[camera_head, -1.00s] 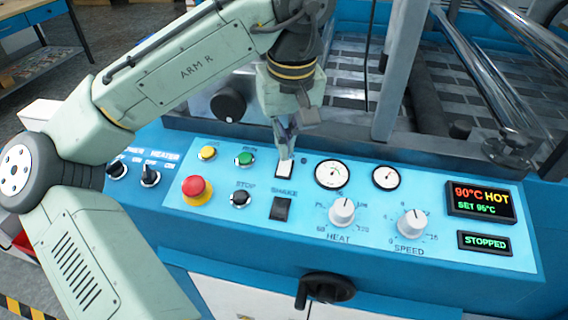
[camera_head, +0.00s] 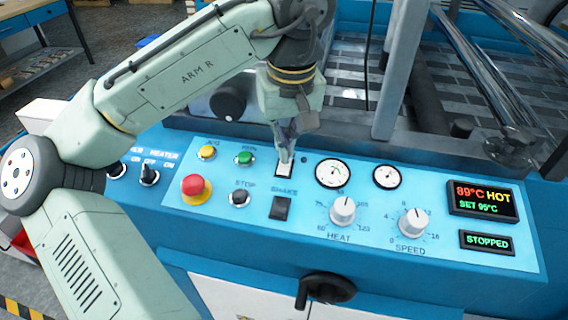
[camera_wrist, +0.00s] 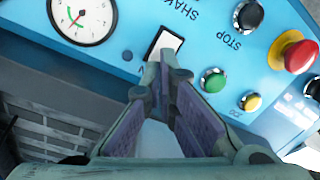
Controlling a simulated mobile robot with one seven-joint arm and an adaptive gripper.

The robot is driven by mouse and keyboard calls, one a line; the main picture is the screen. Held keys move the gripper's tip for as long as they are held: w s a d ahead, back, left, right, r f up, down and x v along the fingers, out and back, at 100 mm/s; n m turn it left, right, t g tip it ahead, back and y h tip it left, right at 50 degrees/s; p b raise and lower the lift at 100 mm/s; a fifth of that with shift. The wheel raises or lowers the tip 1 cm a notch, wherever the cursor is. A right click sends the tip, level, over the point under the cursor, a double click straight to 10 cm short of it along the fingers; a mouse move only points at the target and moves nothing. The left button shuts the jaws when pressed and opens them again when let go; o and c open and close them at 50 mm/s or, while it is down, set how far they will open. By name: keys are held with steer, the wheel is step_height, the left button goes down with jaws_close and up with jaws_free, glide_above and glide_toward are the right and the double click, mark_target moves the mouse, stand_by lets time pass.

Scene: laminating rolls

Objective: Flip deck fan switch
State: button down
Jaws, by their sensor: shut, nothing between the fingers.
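A white rocker switch (camera_head: 284,169) in a dark frame sits on the light blue control panel (camera_head: 350,260), above the black SHAKE rocker (camera_head: 281,208). No label for the white switch can be read. My gripper (camera_head: 287,156) points down at its upper end, with the fingertips hiding part of it. In the wrist view the shut, empty fingertips (camera_wrist: 160,75) reach the near end of the white rocker (camera_wrist: 166,43). I cannot tell whether they touch it.
Left of the switch are green (camera_head: 245,158) and yellow (camera_head: 207,152) buttons, a red mushroom button (camera_head: 196,189) and a STOP knob (camera_head: 241,197). Gauges (camera_head: 332,173), HEAT (camera_head: 342,211) and SPEED (camera_head: 413,222) knobs lie right. The displays read 89°C HOT (camera_head: 483,200) and STOPPED (camera_head: 487,242).

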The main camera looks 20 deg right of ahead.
steer(key=shift+f+b, duration=0.4)
steer(key=shift+f, duration=0.4)
steer(key=shift+r, duration=0.15)
step_height(320, 180, up, 5)
steer(key=p, duration=0.5)
steer(key=shift+r, duration=0.9)
steer(key=shift+s, duration=0.1)
